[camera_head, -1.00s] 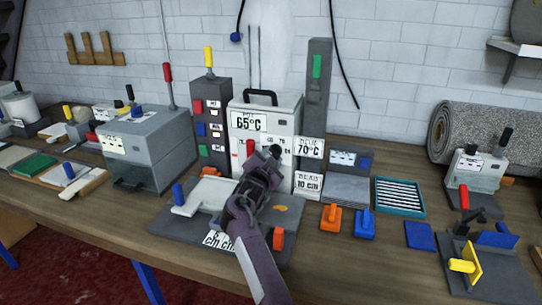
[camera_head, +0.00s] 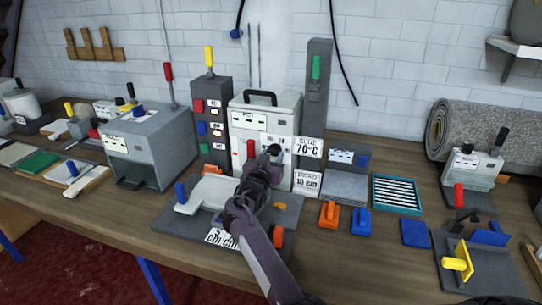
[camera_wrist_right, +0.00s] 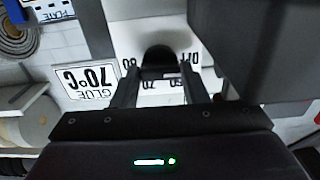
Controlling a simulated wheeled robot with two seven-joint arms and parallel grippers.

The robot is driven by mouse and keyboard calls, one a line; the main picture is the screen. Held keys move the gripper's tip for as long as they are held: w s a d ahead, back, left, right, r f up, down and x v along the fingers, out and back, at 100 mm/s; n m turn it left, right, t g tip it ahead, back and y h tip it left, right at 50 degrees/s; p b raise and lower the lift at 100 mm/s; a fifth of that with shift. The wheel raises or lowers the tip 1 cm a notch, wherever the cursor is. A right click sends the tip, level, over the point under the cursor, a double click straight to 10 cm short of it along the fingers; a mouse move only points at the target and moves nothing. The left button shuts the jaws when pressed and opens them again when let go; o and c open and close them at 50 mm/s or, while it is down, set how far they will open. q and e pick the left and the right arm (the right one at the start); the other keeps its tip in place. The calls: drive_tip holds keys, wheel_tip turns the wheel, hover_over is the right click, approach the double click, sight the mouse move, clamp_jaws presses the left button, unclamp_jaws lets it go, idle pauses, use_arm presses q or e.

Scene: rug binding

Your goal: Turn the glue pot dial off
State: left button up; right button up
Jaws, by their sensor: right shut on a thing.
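The glue pot unit is a white box (camera_head: 283,110) with a black top handle, standing at the back middle of the bench. Its small display (camera_head: 248,122) shows short dark marks instead of a clear temperature. My right gripper (camera_head: 266,158) is at the lower front of the box. In the right wrist view its two fingers (camera_wrist_right: 158,85) are shut on the dark round dial (camera_wrist_right: 160,56). A printed scale with OFF and numbers (camera_wrist_right: 187,62) surrounds the dial. Where the dial points is hidden. My left gripper is not in view.
A grey plate with a blue handle (camera_head: 181,192) lies in front.

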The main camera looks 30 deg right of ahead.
drive_tip(key=shift+d+r, duration=0.1)
drive_tip(key=shift+r, duration=0.3)
drive_tip(key=o, duration=1)
drive_tip(key=shift+d+f, duration=0.1)
drive_tip(key=shift+f, duration=0.2)
drive_tip(key=shift+f, duration=0.15)
